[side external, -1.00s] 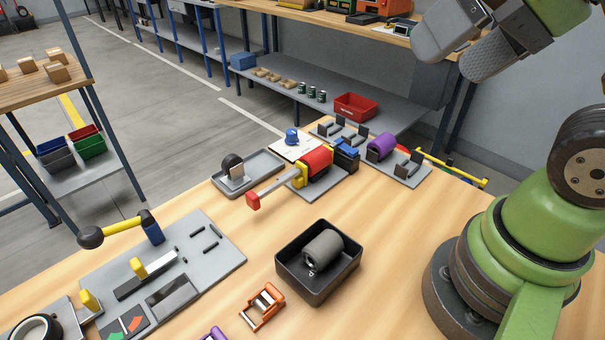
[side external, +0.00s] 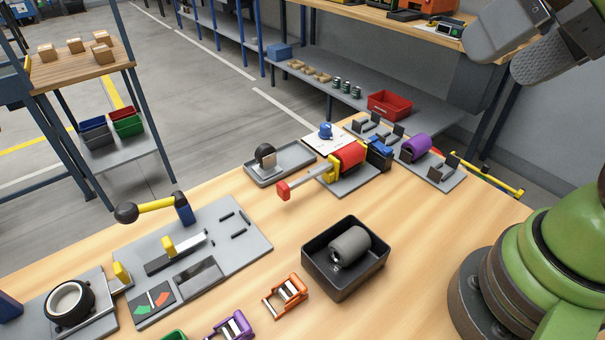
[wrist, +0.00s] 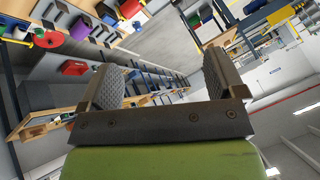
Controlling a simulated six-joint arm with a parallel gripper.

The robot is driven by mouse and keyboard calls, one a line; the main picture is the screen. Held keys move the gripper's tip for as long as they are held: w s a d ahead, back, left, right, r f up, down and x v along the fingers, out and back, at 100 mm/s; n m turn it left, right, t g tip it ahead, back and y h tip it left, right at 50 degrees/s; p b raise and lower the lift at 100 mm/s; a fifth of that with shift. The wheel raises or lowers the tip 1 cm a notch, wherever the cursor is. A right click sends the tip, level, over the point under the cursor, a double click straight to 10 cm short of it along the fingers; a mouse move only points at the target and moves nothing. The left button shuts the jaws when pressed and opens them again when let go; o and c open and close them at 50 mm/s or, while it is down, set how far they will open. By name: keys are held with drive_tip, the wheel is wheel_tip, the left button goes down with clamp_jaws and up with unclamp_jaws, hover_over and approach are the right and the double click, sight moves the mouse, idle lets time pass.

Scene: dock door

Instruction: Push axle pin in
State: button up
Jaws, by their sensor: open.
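A pale bar with a red end (side external: 284,191) sticks out leftward from a yellow bracket (side external: 330,174). It may be the axle pin, but I cannot be sure. A red roller (side external: 349,157) sits beside the bracket, on a grey plate (side external: 352,187) at the back of the table. The bar's inner end is hidden. My gripper (side external: 524,48) is high at the upper right, well apart from the bar and touching nothing visible. In the wrist view my gripper (wrist: 163,82) has its two fingers wide apart with nothing between them.
A black bin (side external: 318,272) holds a grey roller (side external: 350,245). Orange (side external: 285,296) and purple (side external: 232,326) brackets lie in front. A grey board (side external: 240,252), a hammer-like tool (side external: 155,207) and a tape roll (side external: 69,302) are left. Bare wood lies between bin and back fixtures.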

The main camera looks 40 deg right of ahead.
idle(0.3)
drive_tip(key=c, duration=0.4)
drive_tip(key=shift+w+r+n, duration=0.15)
drive_tip(key=shift+w+n, duration=0.15)
drive_tip(key=shift+w, duration=0.1)
drive_tip(key=shift+c, duration=1.2)
drive_tip(key=n+g+h, duration=0.2)
drive_tip(key=n+g, duration=0.5)
drive_tip(key=n, duration=1.4)
hover_over(283, 185)
wheel_tip(283, 185, down, 18)
drive_tip(key=shift+f, duration=0.1)
wheel_tip(283, 185, down, 10)
drive_tip(key=shift+f, duration=0.1)
